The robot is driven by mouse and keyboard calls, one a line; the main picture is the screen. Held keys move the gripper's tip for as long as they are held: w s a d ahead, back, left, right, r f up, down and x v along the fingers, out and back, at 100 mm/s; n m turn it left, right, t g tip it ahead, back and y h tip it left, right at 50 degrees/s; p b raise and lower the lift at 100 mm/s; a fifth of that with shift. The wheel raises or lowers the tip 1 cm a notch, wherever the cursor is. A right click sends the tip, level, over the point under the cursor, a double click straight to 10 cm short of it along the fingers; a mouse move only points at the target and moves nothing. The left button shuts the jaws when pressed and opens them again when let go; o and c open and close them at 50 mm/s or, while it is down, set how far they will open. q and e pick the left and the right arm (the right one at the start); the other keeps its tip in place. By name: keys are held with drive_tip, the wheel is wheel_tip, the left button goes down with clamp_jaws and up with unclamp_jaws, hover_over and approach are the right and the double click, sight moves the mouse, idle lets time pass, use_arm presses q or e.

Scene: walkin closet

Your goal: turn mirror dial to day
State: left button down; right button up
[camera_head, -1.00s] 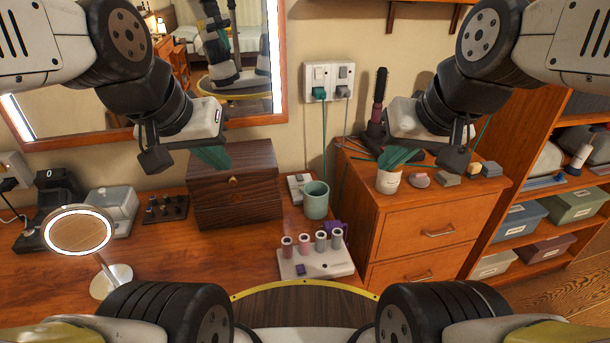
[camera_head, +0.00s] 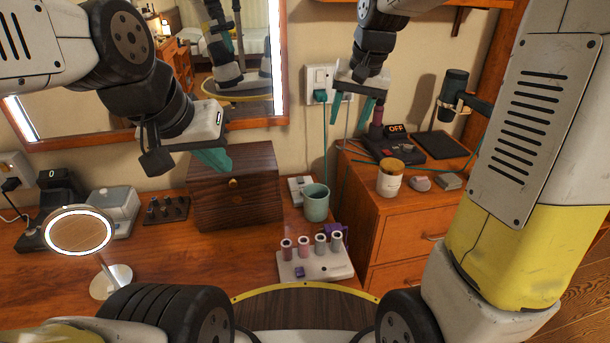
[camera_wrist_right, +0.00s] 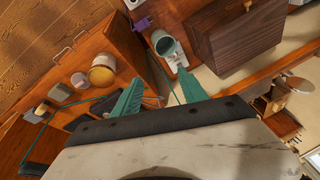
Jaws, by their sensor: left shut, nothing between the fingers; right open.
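The round lit mirror (camera_head: 80,232) stands on a stem and round base (camera_head: 111,281) at the left of the wooden counter. No dial or day mark can be made out on it. A large wall mirror (camera_head: 75,117) hangs behind the counter. My right gripper (camera_head: 352,104) is open and empty, near the wall outlet above the drawer cabinet. Its two spread teal fingers show in the right wrist view (camera_wrist_right: 160,88).
The dark wooden box (camera_head: 236,187) and teal cup (camera_head: 316,203) stand at mid-counter, with a holder of rollers (camera_head: 315,262) in front. A lidded jar (camera_head: 390,178) and a black device marked OFF (camera_head: 396,146) are on the cabinet. Bare counter lies right of the round mirror.

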drive_tip(key=w+a+f+g, duration=0.1)
drive_tip(key=w+a+f, duration=0.2)
drive_tip(key=w+f, duration=0.2)
drive_tip(key=w+a+f+m+g+h, duration=0.1)
drive_tip(key=w+a+f, duration=0.2)
drive_tip(key=f, duration=0.9)
drive_tip(key=w+a+f+g, duration=0.1)
drive_tip(key=w+a+f, duration=0.3)
drive_tip(key=w+f, duration=0.4)
drive_tip(key=shift+w+f+m+h, duration=0.2)
drive_tip(key=shift+w+m+h, duration=0.1)
drive_tip(key=shift+m, duration=0.1)
wheel_tip(320, 180, down, 8)
drive_tip(key=shift+a+f, duration=0.1)
drive_tip(key=shift+f, duration=0.1)
drive_tip(key=shift+c, duration=0.2)
clamp_jaws()
